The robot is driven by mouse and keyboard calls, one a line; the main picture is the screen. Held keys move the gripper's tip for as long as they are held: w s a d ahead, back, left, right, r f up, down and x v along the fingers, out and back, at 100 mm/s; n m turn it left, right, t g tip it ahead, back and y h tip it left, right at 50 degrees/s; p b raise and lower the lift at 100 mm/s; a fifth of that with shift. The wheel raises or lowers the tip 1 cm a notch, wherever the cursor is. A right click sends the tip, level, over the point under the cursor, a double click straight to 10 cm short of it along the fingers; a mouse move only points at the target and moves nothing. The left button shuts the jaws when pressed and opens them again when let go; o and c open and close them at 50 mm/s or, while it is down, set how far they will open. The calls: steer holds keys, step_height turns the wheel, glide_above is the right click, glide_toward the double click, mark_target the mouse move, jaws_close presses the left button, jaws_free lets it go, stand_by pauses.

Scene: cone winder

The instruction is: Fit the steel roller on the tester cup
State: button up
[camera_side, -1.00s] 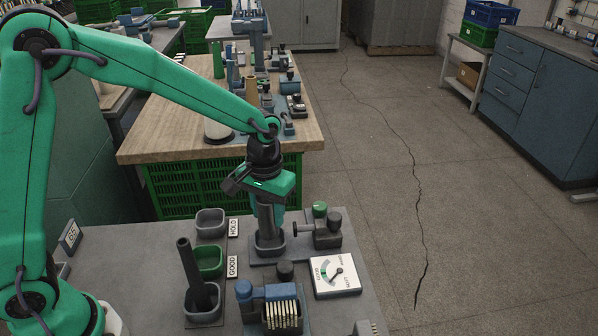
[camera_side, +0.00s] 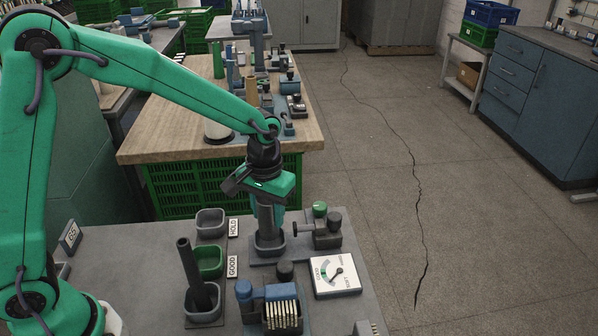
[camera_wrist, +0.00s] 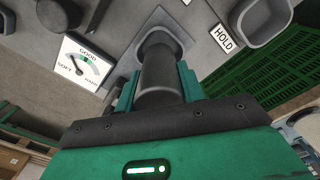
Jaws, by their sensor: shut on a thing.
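The steel roller (camera_side: 266,218) is a dark grey cylinder, held upright below my gripper (camera_side: 268,196). The tester cup (camera_side: 269,249) is a square grey cup on a plate, directly under the roller. The roller's lower end is at the cup's mouth and its tip is hidden by the rim; I cannot tell how deep it sits. In the wrist view the roller (camera_wrist: 160,77) stands between the green fingers of my gripper (camera_wrist: 158,92), which are shut on it. Its far end meets the tester cup (camera_wrist: 180,33).
A dial gauge (camera_side: 335,275) and a green-knobbed tester block (camera_side: 322,230) stand right of the cup. The HOLD cup (camera_side: 209,224) and green GOOD cup (camera_side: 208,262) are left. A dark tube (camera_side: 192,266) leans in a grey cup. A blue fixture (camera_side: 272,292) stands in front.

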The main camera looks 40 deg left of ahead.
steer(key=shift+f, duration=1.9)
stand_by(1.4)
steer(key=o, duration=1.2)
steer(key=shift+o, duration=0.7)
steer(key=o, duration=0.4)
steer(key=shift+r, duration=0.2)
steer(key=shift+r, duration=3.8)
